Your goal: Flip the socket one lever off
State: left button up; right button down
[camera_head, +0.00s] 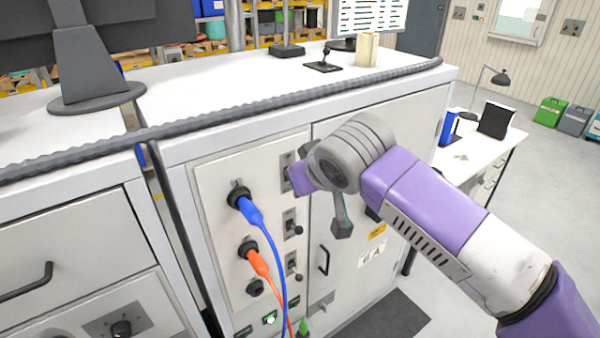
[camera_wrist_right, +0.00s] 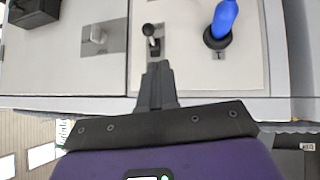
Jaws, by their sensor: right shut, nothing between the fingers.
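The socket panel (camera_head: 222,202) is on the front of a grey cabinet. Its top socket, socket one, holds a blue plug (camera_head: 248,209); the plug also shows in the right wrist view (camera_wrist_right: 225,18). Beside that socket, the lever (camera_wrist_right: 152,42) with a black ball knob shows in the right wrist view, where its knob points to the top of the picture. In the head view my right arm largely covers this lever. My right gripper (camera_wrist_right: 157,70) is shut and empty, its tips just short of the lever plate; contact cannot be told. My left gripper is out of view.
Two lower levers (camera_head: 292,226) (camera_head: 292,268) sit below on the panel. An orange plug (camera_head: 258,262) is in the second socket, and its cable and the blue cable (camera_head: 279,270) hang down. A black door handle (camera_head: 323,261) is to the right. A grey ribbed hose (camera_head: 260,108) runs along the cabinet top.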

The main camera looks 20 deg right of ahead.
jog(key=s, duration=0.1)
jog(key=s+r, duration=0.2)
jog(key=s, duration=0.1)
dwell(0.5)
